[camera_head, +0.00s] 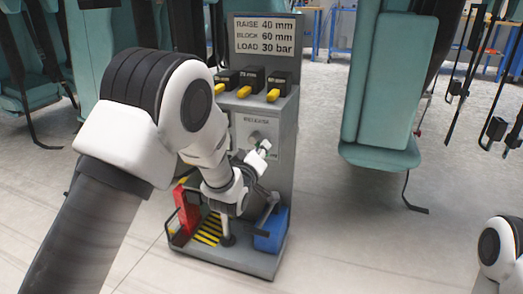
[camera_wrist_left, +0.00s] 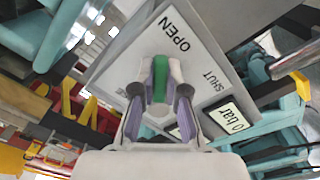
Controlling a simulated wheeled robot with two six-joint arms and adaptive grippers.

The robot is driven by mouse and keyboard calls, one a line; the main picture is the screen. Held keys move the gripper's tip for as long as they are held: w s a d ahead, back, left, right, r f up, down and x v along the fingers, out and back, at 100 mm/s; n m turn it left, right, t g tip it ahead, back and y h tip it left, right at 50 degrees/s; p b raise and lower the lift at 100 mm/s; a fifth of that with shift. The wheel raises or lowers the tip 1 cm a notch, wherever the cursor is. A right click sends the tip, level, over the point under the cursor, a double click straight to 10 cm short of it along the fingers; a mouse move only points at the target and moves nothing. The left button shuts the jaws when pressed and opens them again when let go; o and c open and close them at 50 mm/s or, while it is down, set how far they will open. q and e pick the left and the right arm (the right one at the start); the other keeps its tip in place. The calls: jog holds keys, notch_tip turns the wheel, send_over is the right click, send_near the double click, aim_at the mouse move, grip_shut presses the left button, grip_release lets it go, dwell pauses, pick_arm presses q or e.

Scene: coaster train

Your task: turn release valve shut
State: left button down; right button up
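The release valve's green handle (camera_head: 265,145) is on the front panel of a grey pillar stand. In the left wrist view the green handle (camera_wrist_left: 160,78) lies between the purple-padded fingers of my left gripper (camera_wrist_left: 160,88), which look closed on both its sides. The handle runs upright in that picture, on a grey plate (camera_wrist_left: 198,72) marked OPEN above and SHUT to the right. In the head view my left gripper (camera_head: 261,153) is at the panel and partly hides the valve. My right gripper is out of view.
A sign (camera_head: 264,35) tops the stand, above several black blocks with yellow tabs (camera_head: 273,95). A red part (camera_head: 187,210) and a blue block (camera_head: 271,230) are at its base. A small readout (camera_wrist_left: 231,119) shows "0 bar".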

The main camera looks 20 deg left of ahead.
pick_arm(q)
jog(key=shift+m, duration=0.3)
jog(key=m+p, duration=0.1)
jog(key=m, duration=0.1)
jog(key=a+m+p, duration=0.1)
jog(key=shift+f+p, duration=0.25)
jog(key=shift+p, duration=0.05)
jog(key=shift+a+r+m+p, duration=0.1)
jog(key=shift+a+m+p, duration=0.55)
jog(key=shift+m+p, duration=1.2)
jog(key=shift+a+r+m+p, duration=0.1)
jog(key=shift+a+m+p, duration=0.6)
jog(key=shift+m, duration=2.25)
jog(key=shift+a+m+p, duration=0.65)
jog(key=shift+m+p, duration=0.6)
jog(key=shift+m, duration=1.15)
jog(key=c, duration=1.2)
grip_release()
